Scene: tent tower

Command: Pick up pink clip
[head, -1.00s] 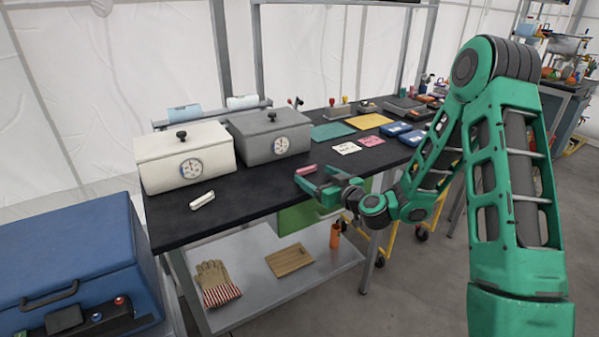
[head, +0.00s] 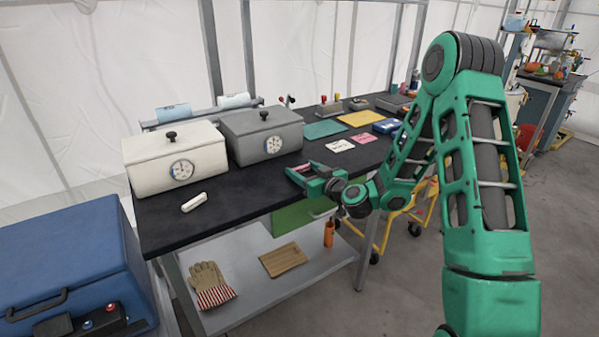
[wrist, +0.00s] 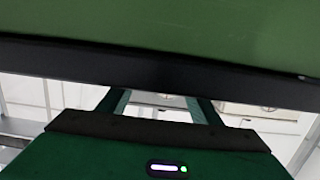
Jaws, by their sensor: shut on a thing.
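The pink clip (head: 303,167) is a small pink piece at the fingertips of my gripper, mostly hidden by the green fingers. My gripper (head: 298,173) is shut on it at the front edge of the black table (head: 240,197), close to the tabletop. I cannot tell whether the clip still touches the table. In the wrist view the gripper body and parts of the fingers (wrist: 160,105) show under a dark edge, and the clip cannot be made out.
A white clip-like piece (head: 194,202) lies left on the table. White (head: 176,157) and grey (head: 264,134) boxes with dials stand behind. Pink (head: 366,137) and white (head: 339,145) cards lie to the right. A green bin (head: 300,216) hangs below the tabletop.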

